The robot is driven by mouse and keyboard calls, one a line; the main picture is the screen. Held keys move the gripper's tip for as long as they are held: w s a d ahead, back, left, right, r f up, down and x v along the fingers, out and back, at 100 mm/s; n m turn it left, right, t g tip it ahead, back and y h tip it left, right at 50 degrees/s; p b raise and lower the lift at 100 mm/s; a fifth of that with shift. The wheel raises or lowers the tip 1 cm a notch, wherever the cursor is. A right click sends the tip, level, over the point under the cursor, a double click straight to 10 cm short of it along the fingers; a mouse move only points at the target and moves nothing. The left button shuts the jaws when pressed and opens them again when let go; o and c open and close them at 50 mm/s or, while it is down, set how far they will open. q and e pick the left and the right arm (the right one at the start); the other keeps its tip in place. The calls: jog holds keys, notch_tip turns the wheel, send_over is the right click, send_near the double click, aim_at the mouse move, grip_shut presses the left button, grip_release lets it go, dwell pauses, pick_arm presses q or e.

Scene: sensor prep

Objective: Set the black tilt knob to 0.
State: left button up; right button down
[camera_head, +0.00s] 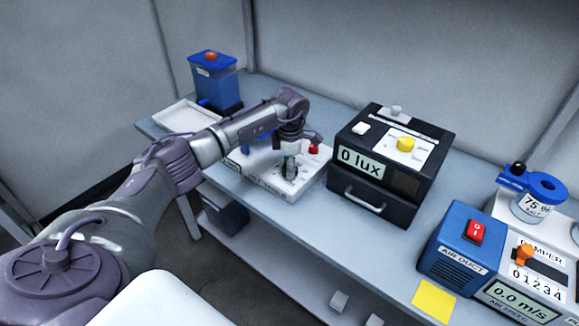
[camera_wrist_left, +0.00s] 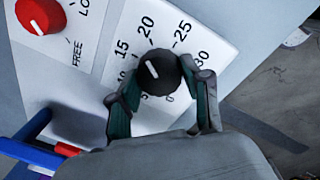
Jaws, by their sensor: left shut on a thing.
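The black tilt knob (camera_wrist_left: 163,84) sits on a white panel (camera_wrist_left: 75,60) with a printed scale; 10, 15, 20, 25 and 30 are readable around it, and a 0 shows partly below it. Its white mark points up-left in the left wrist view, roughly between 15 and 20. My left gripper (camera_wrist_left: 160,76) is shut on the knob, a finger on either side. In the head view the left gripper (camera_head: 290,166) reaches down onto the white device (camera_head: 262,186) and hides the knob. My right gripper is not in view.
A red knob (camera_wrist_left: 40,14) marked FREE sits beside the scale. A black lux box (camera_head: 372,185) stands close on the right. A blue dispenser (camera_head: 213,82) and white tray (camera_head: 183,117) are behind on the left.

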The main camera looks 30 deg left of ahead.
pick_arm(q)
jog(key=n, duration=0.4)
jog(key=shift+b, duration=0.35)
jog(key=n, duration=0.9)
jog(key=shift+w+d+n+g, duration=0.1)
jog(key=shift+n+g, duration=0.2)
jog(key=n, duration=0.3)
jog(key=shift+r+n, duration=0.1)
jog(key=shift+n, duration=0.2)
jog(key=n+p, duration=0.1)
jog(key=n, duration=0.3)
jog(key=shift+n, duration=0.3)
jog(key=n+p, duration=0.1)
jog(key=n, duration=0.2)
jog(key=shift+w+n+g+p, duration=0.1)
jog(key=shift+n+g+p, duration=0.2)
jog(key=shift+p, duration=0.1)
jog(key=n+p, duration=0.2)
jog(key=n, duration=0.2)
jog(key=shift+r+n+h, duration=0.15)
jog(key=shift+n+h, duration=0.15)
jog(key=shift+n+p, duration=1.15)
jog(key=shift+n, duration=0.65)
